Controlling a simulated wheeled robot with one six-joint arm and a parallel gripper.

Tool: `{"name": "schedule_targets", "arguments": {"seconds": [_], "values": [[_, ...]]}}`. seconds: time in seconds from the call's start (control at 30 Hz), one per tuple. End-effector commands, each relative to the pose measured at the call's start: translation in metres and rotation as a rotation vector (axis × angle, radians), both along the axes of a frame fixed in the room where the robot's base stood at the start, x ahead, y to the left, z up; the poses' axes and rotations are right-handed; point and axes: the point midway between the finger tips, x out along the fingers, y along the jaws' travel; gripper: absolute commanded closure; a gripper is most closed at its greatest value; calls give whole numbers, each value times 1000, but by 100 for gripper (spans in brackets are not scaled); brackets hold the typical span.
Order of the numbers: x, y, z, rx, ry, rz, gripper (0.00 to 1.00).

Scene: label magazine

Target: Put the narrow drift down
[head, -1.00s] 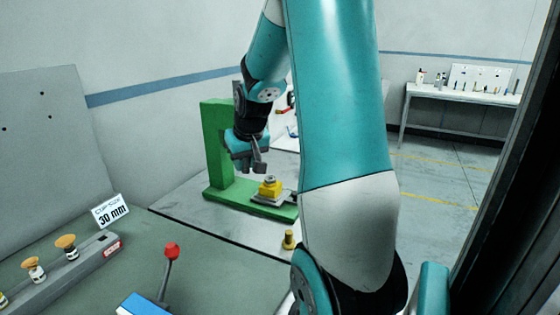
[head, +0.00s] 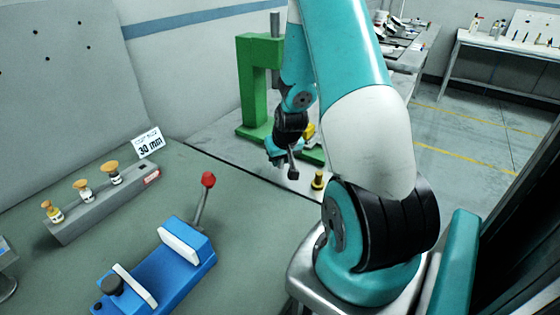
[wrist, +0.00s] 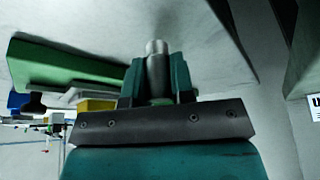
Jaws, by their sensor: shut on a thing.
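My gripper (head: 283,160) is shut on the narrow drift (head: 292,166), a grey metal rod that shows as a small dark shape at the jaws in the head view. In the wrist view the drift (wrist: 157,72) stands between the two teal fingers of my gripper (wrist: 157,80), its round pale end past the fingertips. The drift is held above the grey plate, in front of the green press (head: 246,90). Its lower end is hard to make out.
A brass stepped piece (head: 318,180) stands right of my gripper. A yellow block (head: 309,131) at the press is partly hidden by my arm. On the green bench are a blue vise (head: 165,270) with a red-knobbed lever (head: 208,181), a grey rack (head: 100,208) and a 30 mm sign (head: 148,142).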

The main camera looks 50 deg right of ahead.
Motion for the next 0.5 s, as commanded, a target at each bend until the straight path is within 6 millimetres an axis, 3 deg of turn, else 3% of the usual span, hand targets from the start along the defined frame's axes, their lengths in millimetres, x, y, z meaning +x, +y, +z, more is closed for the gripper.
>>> {"name": "schedule_targets", "arguments": {"seconds": [0.1, 0.47, 0.5], "values": [[0, 0, -12, 0, 1, 0, 100], [0, 0, -17, 0, -1, 0, 100], [0, 0, -16, 0, -1, 0, 71]]}}
